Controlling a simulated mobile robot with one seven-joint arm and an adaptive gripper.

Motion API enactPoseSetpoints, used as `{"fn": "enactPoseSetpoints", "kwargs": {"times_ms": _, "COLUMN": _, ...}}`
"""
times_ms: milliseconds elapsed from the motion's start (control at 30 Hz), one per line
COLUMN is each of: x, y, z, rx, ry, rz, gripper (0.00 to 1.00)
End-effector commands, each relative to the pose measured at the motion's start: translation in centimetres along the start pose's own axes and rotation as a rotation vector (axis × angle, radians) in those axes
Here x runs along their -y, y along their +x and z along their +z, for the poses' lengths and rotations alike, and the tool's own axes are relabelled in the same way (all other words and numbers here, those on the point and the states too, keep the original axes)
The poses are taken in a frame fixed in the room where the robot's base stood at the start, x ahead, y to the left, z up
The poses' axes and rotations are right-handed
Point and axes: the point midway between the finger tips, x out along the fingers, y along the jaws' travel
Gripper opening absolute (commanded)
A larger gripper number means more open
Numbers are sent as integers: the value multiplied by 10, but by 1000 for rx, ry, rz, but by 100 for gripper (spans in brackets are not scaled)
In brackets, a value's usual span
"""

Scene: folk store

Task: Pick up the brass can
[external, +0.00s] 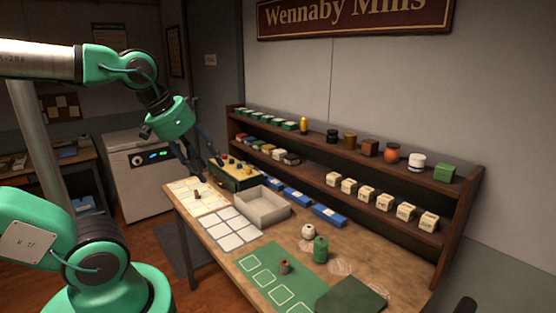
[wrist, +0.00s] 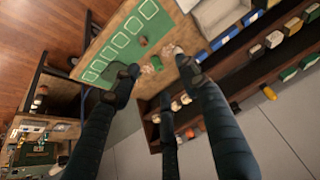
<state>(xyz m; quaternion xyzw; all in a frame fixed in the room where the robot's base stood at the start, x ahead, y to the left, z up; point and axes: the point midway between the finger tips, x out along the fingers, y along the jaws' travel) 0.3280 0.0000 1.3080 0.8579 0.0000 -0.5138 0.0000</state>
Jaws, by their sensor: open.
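A small brown metal-looking can (external: 285,267) stands on the green mat (external: 250,250) with white squares. In the wrist view it shows as a small brown spot (wrist: 143,40) on the mat. A similar small dark piece (external: 197,195) stands on the pale grid sheet, and a brown-gold can (external: 350,140) stands on the upper shelf. I cannot tell for certain which is the brass can. My gripper (external: 204,168) is open and empty, held above the far end of the table, apart from all of these. Its spread dark fingers show in the wrist view (wrist: 160,75).
A green canister (external: 320,249) and a white round jar (external: 308,232) stand beside the mat. A two-tier shelf (external: 400,182) with many goods bounds the rear.

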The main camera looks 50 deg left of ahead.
Motion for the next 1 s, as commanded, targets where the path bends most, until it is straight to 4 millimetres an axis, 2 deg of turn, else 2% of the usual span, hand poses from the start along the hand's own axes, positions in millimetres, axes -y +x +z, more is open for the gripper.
{"fn": "enactPoseSetpoints", "kwargs": {"times_ms": 300, "x": 0, "y": 0, "z": 0, "rx": 0, "ry": 0, "rz": 0, "gripper": 44}}
{"fn": "enactPoseSetpoints", "kwargs": {"times_ms": 333, "x": 0, "y": 0, "z": 0, "rx": 0, "ry": 0, "rz": 0, "gripper": 46}}
{"fn": "enactPoseSetpoints", "kwargs": {"times_ms": 400, "x": 0, "y": 0, "z": 0, "rx": 0, "ry": 0, "rz": 0, "gripper": 60}}
{"fn": "enactPoseSetpoints", "kwargs": {"times_ms": 767, "x": 0, "y": -1, "z": -2, "rx": 1, "ry": 1, "rz": 0, "gripper": 60}}
{"fn": "enactPoseSetpoints", "kwargs": {"times_ms": 867, "x": 0, "y": -4, "z": -8, "rx": 4, "ry": 6, "rz": 1, "gripper": 60}}
{"fn": "enactPoseSetpoints", "kwargs": {"times_ms": 1000, "x": -1, "y": -10, "z": -28, "rx": 15, "ry": 20, "rz": 2, "gripper": 60}}
